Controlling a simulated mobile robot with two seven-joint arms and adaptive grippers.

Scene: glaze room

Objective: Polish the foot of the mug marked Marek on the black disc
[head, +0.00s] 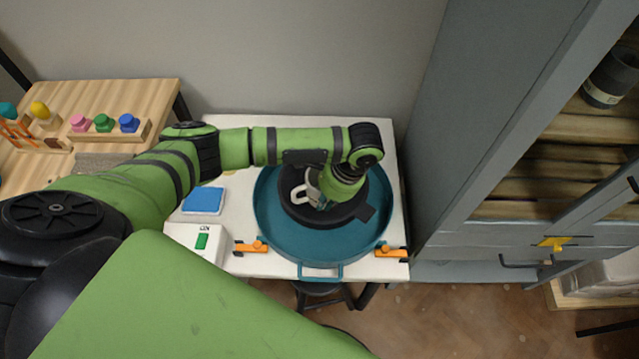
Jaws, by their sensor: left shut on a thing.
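A white mug (301,194) is over the black disc (297,215), partly hidden by my left arm; its handle points left. No name can be read on it. My left gripper (318,193) reaches down from above and is shut on the mug; the wrist hides most of its fingers. I cannot tell whether the mug's foot touches the disc. The disc sits inside a round teal basin (315,252). My right gripper is not in view.
Two orange clamps (250,247) (391,253) sit at the basin's front. A white box with a green switch (201,242) and a blue pad (203,201) lie left. A wooden table (120,95) holds colored stoppers. A grey cabinet (480,110) stands close on the right, open.

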